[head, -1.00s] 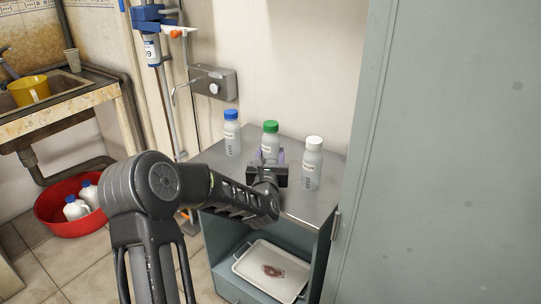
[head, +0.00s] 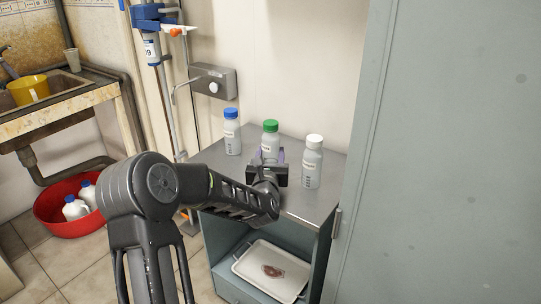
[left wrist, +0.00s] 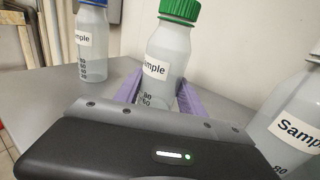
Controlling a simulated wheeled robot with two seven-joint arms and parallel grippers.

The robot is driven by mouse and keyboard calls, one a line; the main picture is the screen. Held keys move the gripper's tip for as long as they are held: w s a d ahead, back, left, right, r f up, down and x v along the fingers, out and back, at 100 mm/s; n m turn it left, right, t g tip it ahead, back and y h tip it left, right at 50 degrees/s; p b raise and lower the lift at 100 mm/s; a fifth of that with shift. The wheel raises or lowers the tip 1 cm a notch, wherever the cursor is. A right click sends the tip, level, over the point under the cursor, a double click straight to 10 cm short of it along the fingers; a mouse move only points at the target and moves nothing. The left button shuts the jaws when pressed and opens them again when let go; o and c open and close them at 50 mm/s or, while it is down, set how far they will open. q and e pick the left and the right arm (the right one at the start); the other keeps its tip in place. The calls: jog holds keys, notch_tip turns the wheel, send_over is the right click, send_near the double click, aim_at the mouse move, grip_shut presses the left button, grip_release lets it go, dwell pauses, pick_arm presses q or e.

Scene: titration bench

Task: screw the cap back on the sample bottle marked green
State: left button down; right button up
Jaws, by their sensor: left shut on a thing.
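The sample bottle with the green cap (head: 270,144) stands upright on the metal cabinet top, between the blue-capped and white-capped bottles. Its green cap (head: 271,126) sits on its mouth; how tightly it is screwed cannot be told. The cap also shows in the left wrist view (left wrist: 180,10). My left gripper (head: 269,158) reaches the bottle from the front, low on its body. In the left wrist view its purple fingers (left wrist: 160,92) lie on both sides of the bottle, shut on it below the label. The bottle's base is hidden behind the gripper. My right gripper is not in view.
A blue-capped bottle (head: 232,134) stands to the left and a white-capped bottle (head: 312,164) close to the right. A tall grey-green cabinet (head: 450,150) bounds the right side. A tray (head: 245,277) sits on the shelf below. A burette stand rises at the left.

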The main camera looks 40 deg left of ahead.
pick_arm(q)
jog(key=shift+f, duration=0.15)
dwell(0.3)
jog(key=c, duration=0.6)
grip_release()
jog(key=v, duration=0.8)
jog(key=shift+w+b, duration=0.1)
jog(key=shift+b, duration=0.3)
